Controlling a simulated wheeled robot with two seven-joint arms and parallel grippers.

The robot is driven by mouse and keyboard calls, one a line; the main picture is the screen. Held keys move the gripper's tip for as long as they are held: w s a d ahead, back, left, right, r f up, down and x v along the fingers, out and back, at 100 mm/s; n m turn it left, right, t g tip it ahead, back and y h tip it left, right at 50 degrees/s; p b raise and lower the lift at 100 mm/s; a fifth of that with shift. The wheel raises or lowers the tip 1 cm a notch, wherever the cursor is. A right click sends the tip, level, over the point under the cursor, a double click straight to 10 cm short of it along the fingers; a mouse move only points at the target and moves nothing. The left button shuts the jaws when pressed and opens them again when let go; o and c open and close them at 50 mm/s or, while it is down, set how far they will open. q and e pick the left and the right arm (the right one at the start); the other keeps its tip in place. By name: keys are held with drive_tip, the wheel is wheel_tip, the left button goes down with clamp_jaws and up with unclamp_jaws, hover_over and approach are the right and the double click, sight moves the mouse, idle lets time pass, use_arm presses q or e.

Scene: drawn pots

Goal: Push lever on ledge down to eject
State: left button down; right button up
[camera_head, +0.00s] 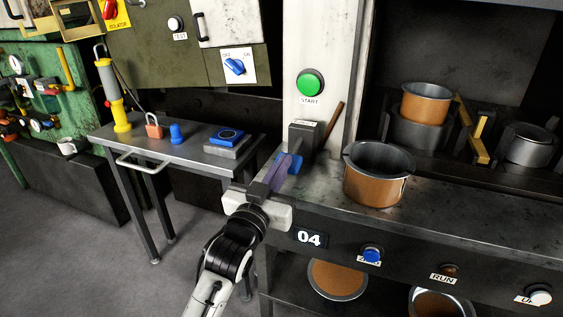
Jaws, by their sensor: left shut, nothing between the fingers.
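A grey box with a small white label (304,136) stands on the ledge (450,217). A thin brown lever (333,122) rises from its right side, tilted up to the right. The label is too small to read. My left gripper (285,168) is shut and empty, just in front of and below the box, at the ledge's left end. Its fingertips are apart from the lever; whether they touch the box I cannot tell. A blue patch shows beside the fingers, partly hidden. My right gripper is not in view.
A copper-coloured pot (376,178) stands on the ledge right of the lever. A green START button (310,84) is on the white post above. More pots (426,103) sit in the recess behind. A side table (190,148) with a padlock and blue items stands left.

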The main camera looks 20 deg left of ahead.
use_arm(q)
wheel_tip(320, 180, up, 8)
drive_tip(key=p, duration=0.1)
drive_tip(key=shift+r, duration=0.15)
idle(0.7)
